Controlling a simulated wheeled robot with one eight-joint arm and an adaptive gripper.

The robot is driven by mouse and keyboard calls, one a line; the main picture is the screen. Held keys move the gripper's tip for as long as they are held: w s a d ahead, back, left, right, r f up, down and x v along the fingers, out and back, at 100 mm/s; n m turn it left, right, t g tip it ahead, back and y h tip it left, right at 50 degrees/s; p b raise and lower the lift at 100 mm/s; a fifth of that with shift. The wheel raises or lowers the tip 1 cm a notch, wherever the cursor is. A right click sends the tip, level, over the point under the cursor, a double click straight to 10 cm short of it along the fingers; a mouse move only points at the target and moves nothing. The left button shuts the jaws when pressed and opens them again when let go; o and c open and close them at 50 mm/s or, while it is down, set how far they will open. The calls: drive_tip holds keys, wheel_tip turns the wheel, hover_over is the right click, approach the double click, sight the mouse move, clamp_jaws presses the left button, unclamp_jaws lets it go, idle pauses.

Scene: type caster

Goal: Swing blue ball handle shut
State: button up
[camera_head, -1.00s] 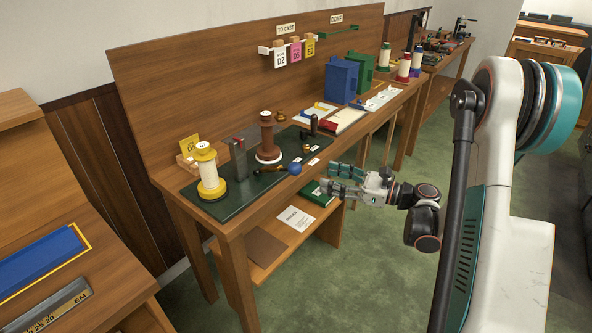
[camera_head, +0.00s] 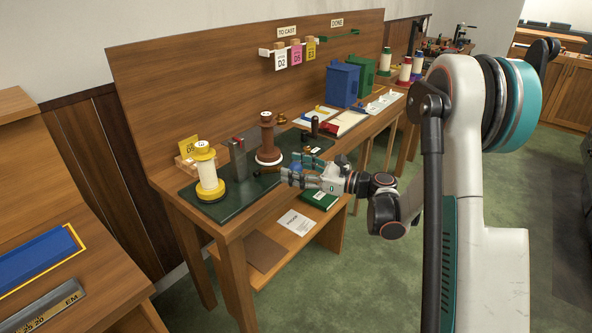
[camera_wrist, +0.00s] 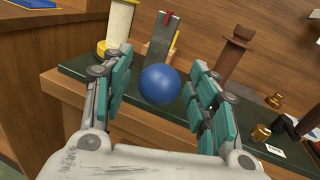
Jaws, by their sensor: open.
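The blue ball (camera_wrist: 160,84) of the handle sits centred between my open fingers in the wrist view, a little beyond the fingertips. My gripper (camera_wrist: 158,92) is open, with a teal-padded finger on each side of the ball and no visible contact. In the head view my gripper (camera_head: 288,172) is at the front edge of the dark green plate (camera_head: 240,199) and hides most of the ball (camera_head: 296,165). A dark handle bar (camera_head: 265,172) shows to the left of the fingers. A grey upright block with a red top piece (camera_head: 238,158) stands behind.
A yellow-and-white spool (camera_head: 207,178) stands left on the plate. A brown spool (camera_head: 267,140) stands behind my gripper. Small brass pieces (camera_wrist: 261,132) and a black knob lie to the right. The wooden table's front edge (camera_wrist: 75,90) runs below the fingers.

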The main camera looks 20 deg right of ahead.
clamp_jaws()
drive_tip(key=shift+w+a+r+p, duration=0.15)
drive_tip(key=shift+r+p, duration=0.45)
drive_tip(key=shift+p, duration=0.05)
drive_tip(key=w+a+r+g+h+p, duration=0.1)
drive_tip(key=r+p, duration=0.1)
drive_tip(key=w+a+r+g+h+p, duration=0.1)
drive_tip(key=p, duration=0.2)
drive_tip(key=w+a+r+m+g+h+p, duration=0.1)
drive_tip(key=r+p, duration=0.1)
drive_tip(key=p, duration=0.1)
drive_tip(key=shift+w+r, duration=0.35)
drive_tip(key=shift+w, duration=0.05)
drive_tip(key=w+a+r+m+g+h+p, duration=0.1)
drive_tip(key=w+a+r+g+h+p, duration=0.1)
drive_tip(key=w+a+g+h+p, duration=0.3)
drive_tip(key=shift+w+a+r+g+p, duration=0.5)
drive_tip(key=shift+w+p, duration=0.65)
drive_tip(key=shift+w, duration=0.85)
drive_tip(key=shift+a, duration=0.15)
drive_tip(key=shift+c, duration=2.3)
unclamp_jaws()
drive_tip(key=o, duration=0.5)
drive_tip(key=shift+w+f, duration=0.1)
drive_tip(key=shift+f, duration=0.1)
drive_tip(key=shift+c, duration=0.2)
